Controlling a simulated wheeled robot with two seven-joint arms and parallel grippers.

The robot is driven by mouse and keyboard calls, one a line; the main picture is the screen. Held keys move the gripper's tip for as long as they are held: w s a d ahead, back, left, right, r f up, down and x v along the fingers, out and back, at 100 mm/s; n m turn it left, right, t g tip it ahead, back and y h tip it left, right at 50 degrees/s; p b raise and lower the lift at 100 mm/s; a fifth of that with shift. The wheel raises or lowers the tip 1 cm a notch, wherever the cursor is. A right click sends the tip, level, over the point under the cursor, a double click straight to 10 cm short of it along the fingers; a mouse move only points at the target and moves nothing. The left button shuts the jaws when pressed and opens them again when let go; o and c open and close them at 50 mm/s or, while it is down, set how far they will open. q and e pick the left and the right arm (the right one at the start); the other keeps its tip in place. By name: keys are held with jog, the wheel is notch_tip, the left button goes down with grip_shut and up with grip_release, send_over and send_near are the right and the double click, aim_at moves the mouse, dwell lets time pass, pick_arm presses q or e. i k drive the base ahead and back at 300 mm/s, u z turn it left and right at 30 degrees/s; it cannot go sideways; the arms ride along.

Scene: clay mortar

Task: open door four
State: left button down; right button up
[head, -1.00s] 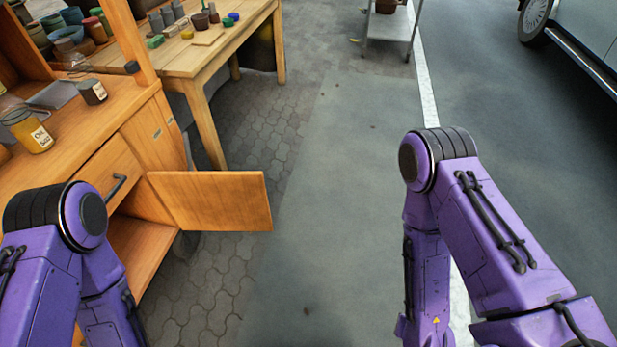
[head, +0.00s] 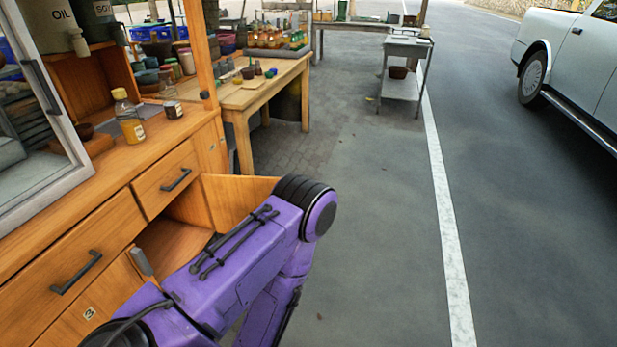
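A wooden cabinet door (head: 236,199) stands swung out at the right end of the wooden cabinet (head: 60,240). No number shows on the side of it I see, so I cannot read whether it is door four. Beside it is an open compartment (head: 172,246) under a drawer with a dark handle (head: 176,180). A door marked 3 (head: 92,310) is to its left and looks shut. One of my purple arms crosses in front and hides the lower part of the open door and of the compartment. Neither gripper shows.
A bottle (head: 129,118) and a small jar (head: 173,110) stand on the cabinet top. A wooden table (head: 245,100) with pots stands behind. A grey cart (head: 405,75) and a parked vehicle (head: 570,60) are further off. The pavement (head: 380,200) to the right is clear.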

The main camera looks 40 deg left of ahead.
aim_at(231, 199)
jog(key=z, duration=0.15)
jog(key=i, duration=1.05)
jog(key=u, duration=0.55)
jog(key=i, duration=0.8)
jog(key=u, duration=0.85)
